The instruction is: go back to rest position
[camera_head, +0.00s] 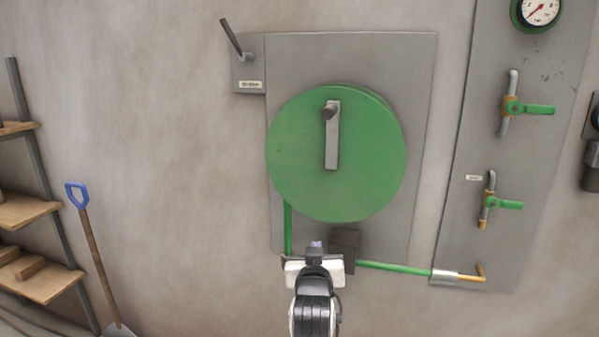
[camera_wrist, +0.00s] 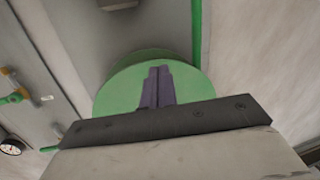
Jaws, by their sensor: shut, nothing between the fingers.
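My gripper (camera_head: 316,245) is at the bottom middle of the head view, in front of the wall panel and below the green disc (camera_head: 336,190). In the wrist view its two dark fingers (camera_wrist: 158,86) are together and empty. The disc also shows in the wrist view (camera_wrist: 115,95), behind the fingers. A grey handle bar (camera_head: 332,150) stands upright on the disc, with a dark knob at its top. No contact between my gripper and the disc shows.
A lever (camera_head: 231,37) is at the panel's upper left. A green pipe (camera_head: 395,267) runs right to a panel with valves (camera_head: 528,109) and a gauge (camera_head: 540,11). Shelves (camera_head: 30,210) and a blue-handled shovel (camera_head: 92,240) are at left. The wall between is clear.

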